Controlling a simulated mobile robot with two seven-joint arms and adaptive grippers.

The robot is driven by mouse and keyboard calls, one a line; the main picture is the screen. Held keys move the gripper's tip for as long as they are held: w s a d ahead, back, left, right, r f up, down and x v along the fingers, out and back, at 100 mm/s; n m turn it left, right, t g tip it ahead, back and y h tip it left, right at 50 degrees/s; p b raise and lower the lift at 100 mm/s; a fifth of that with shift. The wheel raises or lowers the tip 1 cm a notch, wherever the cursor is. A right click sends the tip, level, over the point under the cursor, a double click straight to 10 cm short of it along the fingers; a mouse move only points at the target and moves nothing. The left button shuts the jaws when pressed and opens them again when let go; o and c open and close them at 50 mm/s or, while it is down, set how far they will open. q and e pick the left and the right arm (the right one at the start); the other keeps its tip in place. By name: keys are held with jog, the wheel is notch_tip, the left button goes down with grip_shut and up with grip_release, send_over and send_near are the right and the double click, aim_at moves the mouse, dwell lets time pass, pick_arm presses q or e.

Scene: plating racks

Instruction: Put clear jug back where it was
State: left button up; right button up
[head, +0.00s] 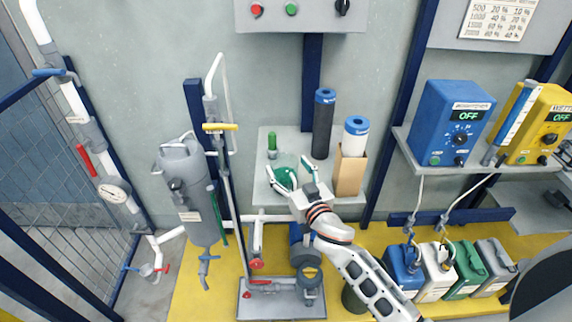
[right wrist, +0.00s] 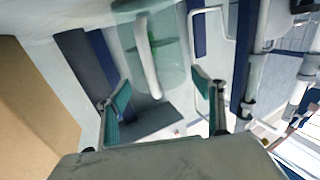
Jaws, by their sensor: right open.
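The clear jug (head: 287,175) is a see-through, green-tinted vessel at the small grey wall shelf (head: 266,140). In the right wrist view the jug (right wrist: 172,50) fills the top middle, with a pale upright handle facing the camera. My right gripper (head: 291,166) is open. Its two teal-padded fingers show in the right wrist view (right wrist: 161,80), one on each side of the handle and apart from it. The gripper partly hides the jug in the head view, so its contact with the shelf is unclear. My left gripper is not in view.
A black cylinder (head: 323,125) and a blue-topped white roll in a cardboard box (head: 349,172) stand to the right. A grey tank with pipes (head: 187,190) is at the left. Several canisters (head: 467,270) stand at lower right.

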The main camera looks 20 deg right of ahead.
jog(key=s+d, duration=0.1)
jog(key=s, duration=0.9)
jog(key=s+a+f+n+g+y, duration=0.1)
jog(key=s+f+n+g, duration=0.2)
jog(key=s+f, duration=1.7)
jog(key=f+g, duration=0.2)
jog(key=g, duration=0.2)
jog(key=shift+s, duration=0.15)
